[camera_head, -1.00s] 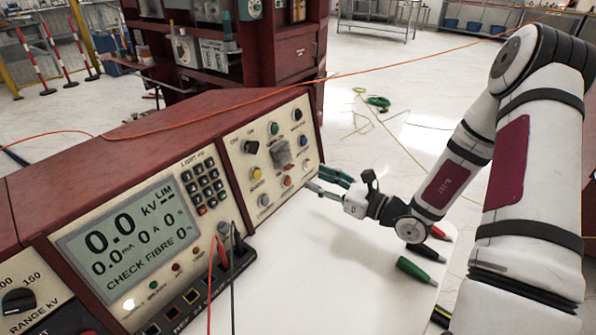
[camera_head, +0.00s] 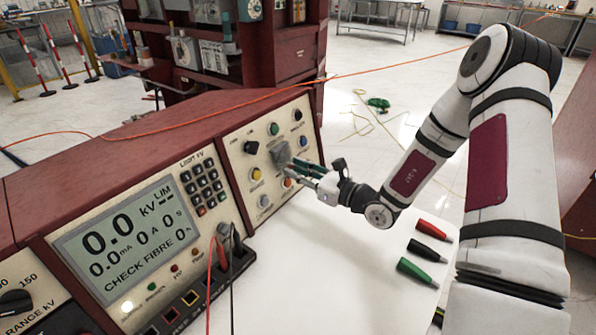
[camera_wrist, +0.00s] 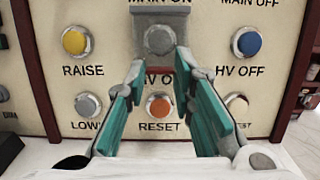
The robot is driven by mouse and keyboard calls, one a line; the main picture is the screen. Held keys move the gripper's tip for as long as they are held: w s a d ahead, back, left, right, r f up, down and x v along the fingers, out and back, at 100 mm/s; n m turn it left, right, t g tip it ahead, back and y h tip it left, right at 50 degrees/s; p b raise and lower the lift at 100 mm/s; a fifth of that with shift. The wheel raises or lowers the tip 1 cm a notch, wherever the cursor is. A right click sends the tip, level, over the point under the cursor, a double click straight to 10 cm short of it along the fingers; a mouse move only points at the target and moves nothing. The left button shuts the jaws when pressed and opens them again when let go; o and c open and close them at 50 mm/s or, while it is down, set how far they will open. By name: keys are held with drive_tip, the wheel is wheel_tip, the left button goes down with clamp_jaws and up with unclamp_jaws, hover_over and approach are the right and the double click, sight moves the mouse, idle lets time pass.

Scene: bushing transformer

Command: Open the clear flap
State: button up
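The clear flap (camera_head: 281,153) is a greyish see-through cover on the right-hand control panel. In the wrist view the flap (camera_wrist: 160,22) sits over a round grey button near the top centre, below the partly cut-off "MAIN ON" label. It looks closed. My gripper (camera_head: 292,167) is in front of the panel, just below and to the right of the flap. In the wrist view my gripper (camera_wrist: 163,78) is open, with its green-padded fingers apart and nothing between them. Its tips appear near the flap's lower edge; contact cannot be told.
An orange RESET button (camera_wrist: 159,105) shows between the fingers. A yellow RAISE button (camera_wrist: 76,41) and a blue HV OFF button (camera_wrist: 246,42) flank the flap. Red, black and green plugs (camera_head: 415,270) lie on the white tabletop (camera_head: 310,270). Leads rise from the console's front (camera_head: 222,250).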

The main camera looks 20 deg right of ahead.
drive_tip(key=shift+r, duration=0.15)
clamp_jaws()
drive_tip(key=shift+s+d+r+g+h+p, duration=0.1)
drive_tip(key=shift+s+r+g+h+p, duration=0.25)
drive_tip(key=shift+p, duration=0.65)
drive_tip(key=shift+o, duration=0.2)
unclamp_jaws()
drive_tip(key=shift+w+d+g, duration=0.1)
drive_tip(key=shift+g, duration=0.15)
drive_tip(key=o, duration=0.9)
drive_tip(key=shift+w+d+f, duration=0.15)
drive_tip(key=shift+f, duration=0.05)
drive_tip(key=v, duration=1.2)
